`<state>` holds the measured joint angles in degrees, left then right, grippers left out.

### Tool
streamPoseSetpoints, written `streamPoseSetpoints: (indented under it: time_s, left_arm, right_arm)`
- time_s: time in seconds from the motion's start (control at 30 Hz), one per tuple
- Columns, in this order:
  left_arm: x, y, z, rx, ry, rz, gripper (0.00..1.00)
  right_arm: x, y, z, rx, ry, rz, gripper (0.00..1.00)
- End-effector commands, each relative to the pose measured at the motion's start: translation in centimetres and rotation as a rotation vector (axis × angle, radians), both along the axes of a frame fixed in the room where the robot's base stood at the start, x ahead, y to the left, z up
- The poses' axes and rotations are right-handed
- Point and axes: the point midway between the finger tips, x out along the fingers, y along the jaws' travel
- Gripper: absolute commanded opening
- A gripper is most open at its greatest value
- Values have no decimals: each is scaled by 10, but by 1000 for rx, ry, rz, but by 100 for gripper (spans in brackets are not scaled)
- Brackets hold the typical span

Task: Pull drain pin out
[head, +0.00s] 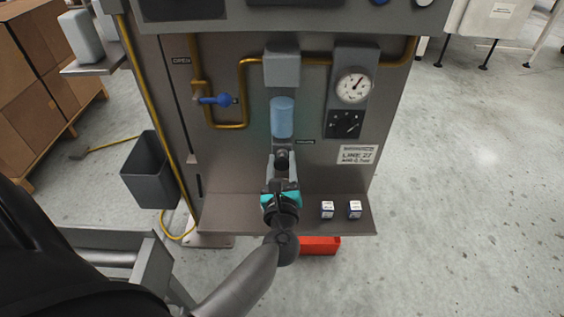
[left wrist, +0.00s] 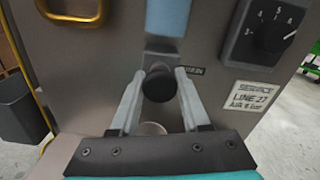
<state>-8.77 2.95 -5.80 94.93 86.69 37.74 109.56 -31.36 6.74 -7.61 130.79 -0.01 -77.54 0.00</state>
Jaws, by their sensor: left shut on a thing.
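The drain pin shows as a dark round knob (left wrist: 157,84) in the left wrist view, below the light blue bowl (left wrist: 167,18) of the air unit. In the head view the knob (head: 282,157) sits under the blue bowl (head: 282,117). My left gripper (left wrist: 157,88) has one grey finger on each side of the knob and is shut on it. In the head view my left gripper (head: 282,160) reaches up from below to the knob. The pin's shaft behind the knob is hidden. My right gripper is not in view.
A gauge (head: 353,86) and a black dial (head: 346,124) are right of the bowl. A blue-handled valve (head: 218,99) is at left on yellow pipe. Two small white boxes (head: 341,209) stand on the shelf (head: 230,215). A grey bin (head: 150,172) and a red box (head: 320,246) are below.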

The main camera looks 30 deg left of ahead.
Motion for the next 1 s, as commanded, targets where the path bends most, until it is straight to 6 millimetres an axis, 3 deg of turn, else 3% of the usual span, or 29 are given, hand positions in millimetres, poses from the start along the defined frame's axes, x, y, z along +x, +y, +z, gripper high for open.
streamPoseSetpoints:
  time_s: [0.03, 0.37, 1.0]
  left_arm:
    - [0, 0, 0, 0, 0, 0, 36]
    - [0, 0, 0, 0, 0, 0, 0]
    - [0, 0, 0, -1, 1, 0, 0]
  right_arm:
    - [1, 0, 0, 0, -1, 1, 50]
    - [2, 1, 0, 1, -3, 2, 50]
    - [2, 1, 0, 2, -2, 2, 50]
